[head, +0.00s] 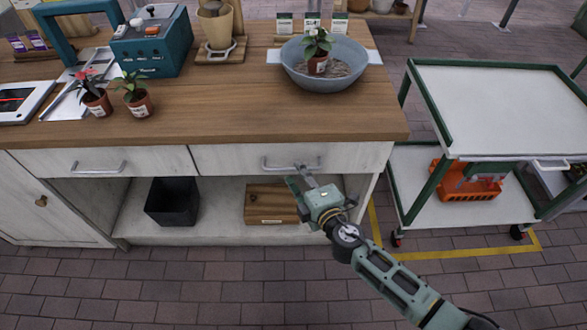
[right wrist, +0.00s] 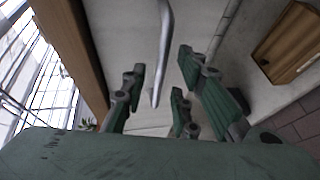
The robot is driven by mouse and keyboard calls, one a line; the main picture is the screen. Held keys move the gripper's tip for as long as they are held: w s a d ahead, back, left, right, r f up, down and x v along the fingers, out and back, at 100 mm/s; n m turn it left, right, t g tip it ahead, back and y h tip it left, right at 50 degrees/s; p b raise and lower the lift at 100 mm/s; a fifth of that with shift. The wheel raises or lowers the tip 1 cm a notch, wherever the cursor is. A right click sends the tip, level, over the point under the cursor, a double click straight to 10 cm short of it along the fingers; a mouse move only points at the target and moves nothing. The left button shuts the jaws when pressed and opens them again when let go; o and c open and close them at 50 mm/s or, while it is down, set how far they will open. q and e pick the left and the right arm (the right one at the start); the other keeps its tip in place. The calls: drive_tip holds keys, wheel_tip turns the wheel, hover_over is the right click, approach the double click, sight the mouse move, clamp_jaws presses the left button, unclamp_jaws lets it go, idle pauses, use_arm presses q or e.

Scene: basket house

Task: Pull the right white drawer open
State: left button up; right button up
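The right white drawer (head: 235,158) sits under the wooden counter and looks shut, roughly level with the left drawer beside it. Its metal bar handle (head: 277,167) is on the front. My right gripper (head: 300,178) is at the right part of this handle, with the fingers reaching toward it. In the right wrist view my right gripper (right wrist: 160,73) is open, and the handle (right wrist: 166,40) runs between its spread fingers. I cannot tell whether a finger touches the bar. My left gripper is not in view.
The counter (head: 215,105) carries potted plants and a grey basin (head: 330,65). The left drawer (head: 95,160) is shut. A black bin (head: 172,202) and a wooden box (head: 270,204) stand on the shelf below. A green-framed cart (head: 490,105) stands at right. The brick floor in front is clear.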

drive_tip(key=shift+x, duration=1.65)
drive_tip(key=shift+a, duration=0.1)
clamp_jaws()
